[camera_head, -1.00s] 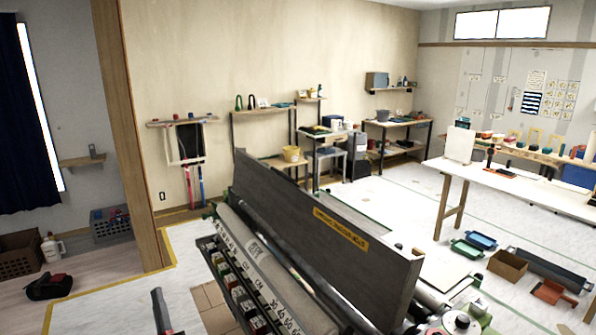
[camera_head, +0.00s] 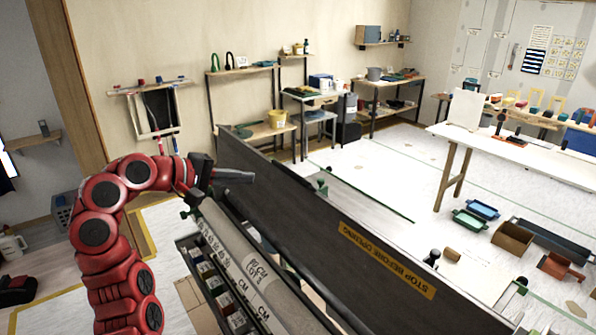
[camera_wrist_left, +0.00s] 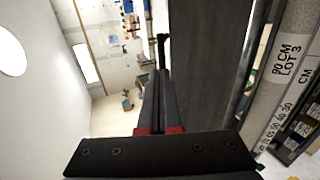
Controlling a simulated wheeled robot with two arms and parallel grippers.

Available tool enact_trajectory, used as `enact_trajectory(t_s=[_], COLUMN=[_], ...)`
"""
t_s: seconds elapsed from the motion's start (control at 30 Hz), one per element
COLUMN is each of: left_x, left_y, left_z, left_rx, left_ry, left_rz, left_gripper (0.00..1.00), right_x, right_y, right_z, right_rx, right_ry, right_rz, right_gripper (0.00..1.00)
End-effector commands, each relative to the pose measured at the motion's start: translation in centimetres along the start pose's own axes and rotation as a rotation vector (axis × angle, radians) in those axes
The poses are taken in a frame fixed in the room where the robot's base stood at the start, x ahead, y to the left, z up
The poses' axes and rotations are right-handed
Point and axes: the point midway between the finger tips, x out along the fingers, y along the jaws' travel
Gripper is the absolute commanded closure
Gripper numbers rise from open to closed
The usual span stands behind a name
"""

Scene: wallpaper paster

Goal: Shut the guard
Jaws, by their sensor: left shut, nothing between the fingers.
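The guard (camera_head: 300,222) is a long dark grey panel with a yellow "STOP BEFORE OPENING" label, standing raised along the paster. Beside it lies the roller with printed white paper (camera_head: 243,262). My left gripper (camera_head: 246,176) is shut and empty by the guard's far end; I cannot tell whether it touches the panel. In the left wrist view, the closed fingers (camera_wrist_left: 162,62) point along the guard's grey face (camera_wrist_left: 208,70), which is on their right. The printed roller (camera_wrist_left: 285,75) is farther right. My right gripper is out of view.
A row of small boxes (camera_head: 215,287) sits in a tray along the paster's near side. A white table (camera_head: 530,160) stands at the right, with trays and a cardboard box (camera_head: 512,238) on the floor. Shelves and small tables line the back wall.

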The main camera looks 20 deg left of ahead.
Motion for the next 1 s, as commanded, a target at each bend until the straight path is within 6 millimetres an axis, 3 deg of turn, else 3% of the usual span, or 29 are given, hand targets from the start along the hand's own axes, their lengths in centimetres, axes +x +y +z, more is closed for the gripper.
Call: enact_trajectory(t_s=[0.17,0.7,1.0], left_x=[0.6,11.0,13.7], left_y=[-0.1,-0.1,-0.4], left_z=[0.5,0.6,0.6], left_rx=[0.003,0.002,0.002], left_ry=[-0.012,-0.012,-0.010], left_rz=[-0.023,-0.022,-0.020], left_gripper=[1.00,1.00,1.00], right_x=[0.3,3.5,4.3], right_y=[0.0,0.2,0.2], right_z=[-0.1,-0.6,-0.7], right_rx=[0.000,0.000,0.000], right_ry=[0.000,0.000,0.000], right_rz=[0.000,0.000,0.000], right_gripper=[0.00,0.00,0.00])
